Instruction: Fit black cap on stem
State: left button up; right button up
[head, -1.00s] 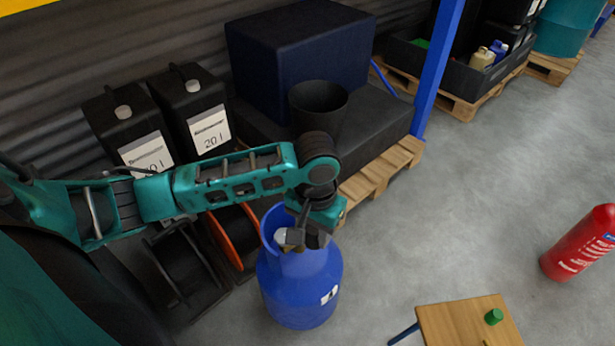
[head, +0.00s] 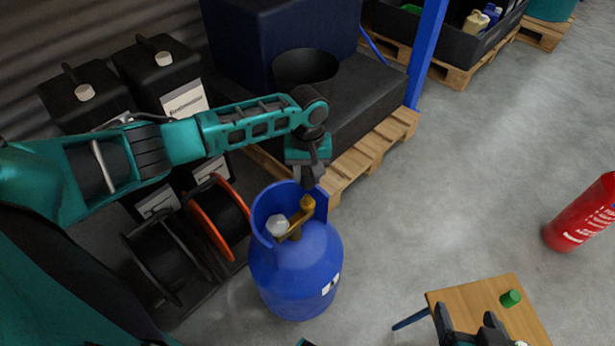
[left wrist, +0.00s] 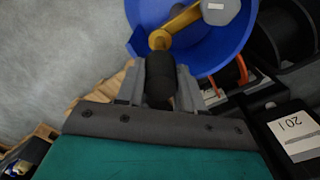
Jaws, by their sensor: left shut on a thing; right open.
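A blue gas cylinder (head: 296,275) stands upright on the floor, its collar open at the top. Inside the collar is a brass valve with an upright stem (head: 307,203) and a pale hexagonal knob (head: 276,225). My left gripper (head: 308,178) is shut on the black cap (left wrist: 160,80), just above the stem in the head view. In the left wrist view the cap's far end lies close to the brass stem end (left wrist: 160,41); I cannot tell whether they touch. My right gripper (head: 470,326) is open at the bottom edge, over the small table.
The small wooden table (head: 450,297) holds a green cap (head: 511,298). A red extinguisher (head: 582,218) stands at the right. Cable reels (head: 217,217), black canisters (head: 165,80) and a loaded pallet (head: 372,150) crowd the cylinder's left and back. Floor right of it is clear.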

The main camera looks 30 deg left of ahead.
pick_arm(q)
jog(key=shift+w+f+b, duration=0.1)
jog(key=shift+f+b, duration=0.2)
jog(key=shift+b, duration=0.05)
jog(key=shift+f+b, duration=0.6)
jog(key=shift+b, duration=0.2)
notch_tip(320, 180, down, 2)
jog(key=b, duration=0.3)
jog(key=shift+f, duration=0.1)
jog(key=shift+f+p, duration=0.2)
jog(key=shift+p, duration=0.15)
jog(key=shift+p, duration=0.55)
jog(key=shift+f, duration=0.2)
dwell(0.4)
